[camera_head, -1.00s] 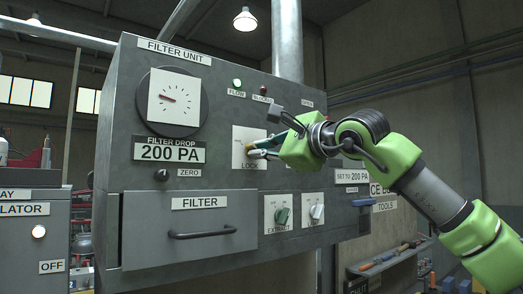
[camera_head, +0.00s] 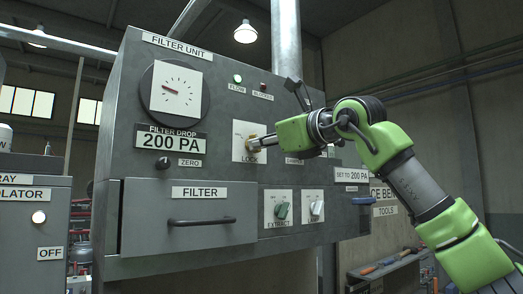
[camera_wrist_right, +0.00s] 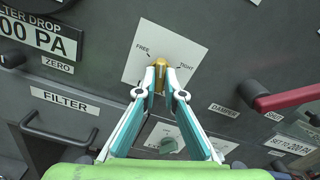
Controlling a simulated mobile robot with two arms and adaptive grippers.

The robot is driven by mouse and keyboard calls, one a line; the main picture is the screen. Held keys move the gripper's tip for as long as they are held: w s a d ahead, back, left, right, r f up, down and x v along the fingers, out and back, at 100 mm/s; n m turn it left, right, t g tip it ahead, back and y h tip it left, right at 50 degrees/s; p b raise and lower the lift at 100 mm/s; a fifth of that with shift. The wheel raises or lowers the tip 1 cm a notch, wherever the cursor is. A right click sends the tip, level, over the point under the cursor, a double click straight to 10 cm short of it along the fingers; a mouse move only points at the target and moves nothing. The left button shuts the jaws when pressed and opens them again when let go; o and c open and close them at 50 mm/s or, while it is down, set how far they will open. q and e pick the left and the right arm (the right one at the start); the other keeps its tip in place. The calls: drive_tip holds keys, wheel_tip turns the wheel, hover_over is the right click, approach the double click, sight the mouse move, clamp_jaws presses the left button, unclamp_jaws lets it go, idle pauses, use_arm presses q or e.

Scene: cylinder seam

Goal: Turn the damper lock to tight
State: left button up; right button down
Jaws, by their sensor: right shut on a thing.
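The damper lock is a small brass knob (camera_head: 252,139) on a white plate (camera_head: 238,153) above the word LOCK. It also shows in the right wrist view as a gold knob (camera_wrist_right: 176,50) on its plate (camera_wrist_right: 133,68), marked FREE at upper left and TIGHT at right. My right gripper (camera_head: 260,143) reaches in from the right; its teal fingers (camera_wrist_right: 163,77) are shut on the knob. The fingers cover part of the knob, so I cannot tell exactly which mark it points to. My left gripper is not in view.
The grey filter unit carries a pressure dial (camera_head: 177,90), a FILTER drawer with a dark handle (camera_head: 202,221), and the EXTRACT knob (camera_head: 281,211) below the lock. A red-handled lever (camera_wrist_right: 292,98) stands right of the lock in the wrist view. A grey cabinet (camera_head: 32,230) is at left.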

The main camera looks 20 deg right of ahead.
drive_tip(key=shift+m+b, duration=2.4)
drive_tip(key=shift+m, duration=5.4)
drive_tip(key=shift+r, duration=0.1)
drive_tip(key=c, duration=2.1)
unclamp_jaws()
drive_tip(key=shift+c, duration=0.2)
drive_tip(key=v, duration=1.2)
